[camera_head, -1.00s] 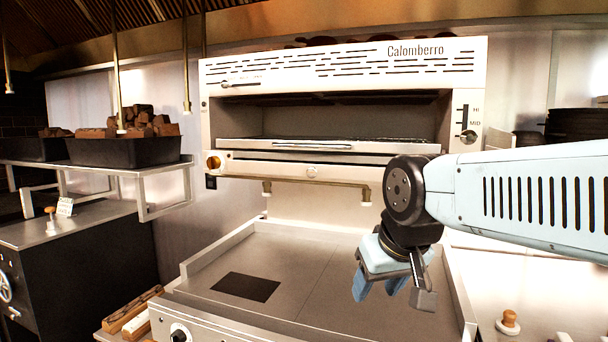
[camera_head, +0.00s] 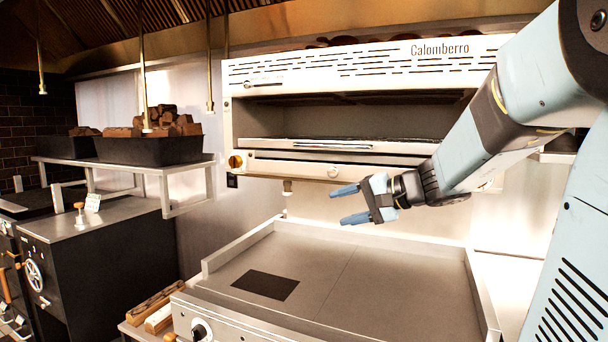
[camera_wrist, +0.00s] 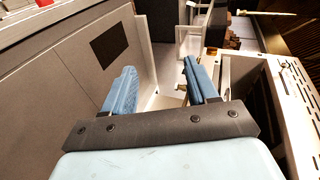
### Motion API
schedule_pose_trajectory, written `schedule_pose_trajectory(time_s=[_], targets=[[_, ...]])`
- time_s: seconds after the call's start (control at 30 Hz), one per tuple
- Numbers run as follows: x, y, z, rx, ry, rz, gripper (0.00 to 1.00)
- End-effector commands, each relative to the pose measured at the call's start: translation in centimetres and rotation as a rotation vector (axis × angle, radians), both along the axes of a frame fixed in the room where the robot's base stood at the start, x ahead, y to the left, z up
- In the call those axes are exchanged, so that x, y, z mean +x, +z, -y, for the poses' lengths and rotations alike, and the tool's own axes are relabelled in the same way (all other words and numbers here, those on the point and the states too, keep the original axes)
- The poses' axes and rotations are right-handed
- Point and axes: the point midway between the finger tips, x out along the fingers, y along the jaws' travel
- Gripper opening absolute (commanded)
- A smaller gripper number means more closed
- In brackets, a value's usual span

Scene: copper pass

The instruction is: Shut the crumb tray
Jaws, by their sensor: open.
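The white grill marked Calomberro (camera_head: 440,48) hangs on the back wall. Below its opening is a slatted rack with a pale front bar (camera_head: 320,145). Under that is a long pale front panel (camera_head: 290,169) with a small round knob near its middle; it may be the crumb tray's front, but I cannot tell how far out it stands. My gripper (camera_head: 350,204) is open and empty, just below and in front of this panel, its blue fingers pointing left. In the wrist view, my gripper (camera_wrist: 158,78) has its fingers apart, with the grill (camera_wrist: 285,100) at the right.
A flat griddle (camera_head: 330,265) with raised edges lies below my gripper. A wall shelf (camera_head: 180,168) with black bins (camera_head: 150,150) stands at the left, above a dark cabinet (camera_head: 110,255).

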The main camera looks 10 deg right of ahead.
Motion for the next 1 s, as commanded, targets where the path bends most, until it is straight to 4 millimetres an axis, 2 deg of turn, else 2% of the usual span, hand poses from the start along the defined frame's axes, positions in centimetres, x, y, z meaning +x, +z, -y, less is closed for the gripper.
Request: schedule_pose_trajectory(time_s=[0.1,0.2,0.3,0.47,0.67,1.0], targets=[[3.5,1.3,3.0,0.127,-0.092,0.058,0.58],[5.8,2.3,5.5,0.212,-0.163,0.113,0.58],[7.5,3.0,7.7,0.273,-0.224,0.158,0.58],[8.8,3.6,9.8,0.324,-0.279,0.2,0.58],[10.0,3.8,9.6,0.334,-0.29,0.21,0.58],[14.7,3.7,6.4,0.334,-0.289,0.207,0.58]])
